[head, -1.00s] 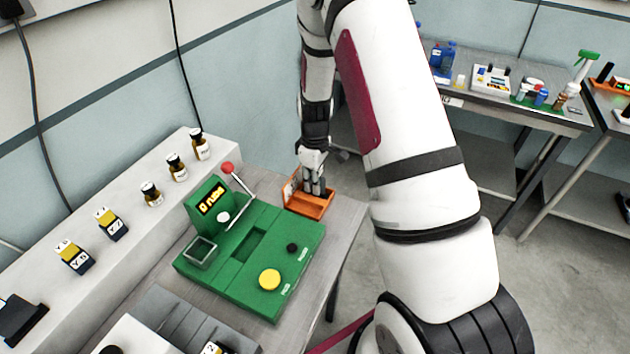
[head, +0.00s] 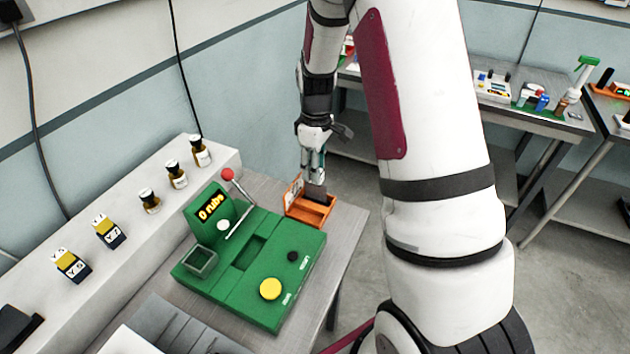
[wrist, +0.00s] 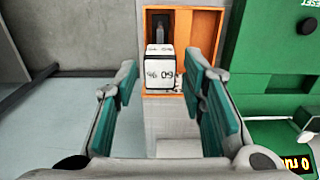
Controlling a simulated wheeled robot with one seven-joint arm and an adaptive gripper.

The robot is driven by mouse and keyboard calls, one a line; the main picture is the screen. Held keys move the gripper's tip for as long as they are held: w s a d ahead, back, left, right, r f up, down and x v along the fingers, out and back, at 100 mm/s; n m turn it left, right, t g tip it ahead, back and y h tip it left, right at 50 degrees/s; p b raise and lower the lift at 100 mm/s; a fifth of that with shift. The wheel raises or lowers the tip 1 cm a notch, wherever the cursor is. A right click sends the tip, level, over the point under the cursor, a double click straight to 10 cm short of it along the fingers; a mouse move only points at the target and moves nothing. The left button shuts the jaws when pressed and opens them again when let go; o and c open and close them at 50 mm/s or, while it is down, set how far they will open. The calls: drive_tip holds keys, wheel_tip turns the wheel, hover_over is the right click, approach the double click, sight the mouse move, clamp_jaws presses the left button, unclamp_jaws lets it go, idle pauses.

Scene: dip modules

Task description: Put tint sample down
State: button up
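The orange tray (head: 318,221) sits at the back right corner of the bench and also shows in the wrist view (wrist: 207,40). A dark grey piece (head: 316,194) stands in it. In the wrist view a white block with black marks (wrist: 161,72) is at the tray's near edge, between my fingers but apart from them. I cannot tell for sure which of these is the tint sample. My gripper (head: 315,177) is just above the tray, its teal-padded fingers spread wide in the wrist view (wrist: 163,88), with nothing pinched between them.
A green device (head: 225,285) with a yellow button, a red-knobbed lever and a display stands beside the tray. Small bottles (head: 176,175) and yellow-topped blocks (head: 108,232) line the white ledge (head: 130,200) at the left. Open floor lies right of the bench.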

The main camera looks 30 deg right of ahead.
wheel_tip(320, 180, up, 4)
drive_tip(key=shift+r, duration=0.1)
drive_tip(key=s+a+r+m+t, duration=0.1)
drive_tip(key=s+a+r+m, duration=0.1)
drive_tip(key=s+a+r, duration=0.45)
drive_tip(key=s+a+r+m+t, duration=0.1)
drive_tip(key=s+a+r+t, duration=0.15)
drive_tip(key=r, duration=0.75)
drive_tip(key=s+a+r+m+t, duration=0.1)
drive_tip(key=s+a+r+m, duration=0.1)
drive_tip(key=s, duration=0.5)
drive_tip(key=s+a+r+m+t, duration=0.1)
drive_tip(key=s+a+r, duration=0.1)
drive_tip(key=s, duration=0.5)
drive_tip(key=shift+s+a+r+m, duration=0.15)
drive_tip(key=shift+r+m, duration=0.25)
drive_tip(key=shift+r, duration=0.25)
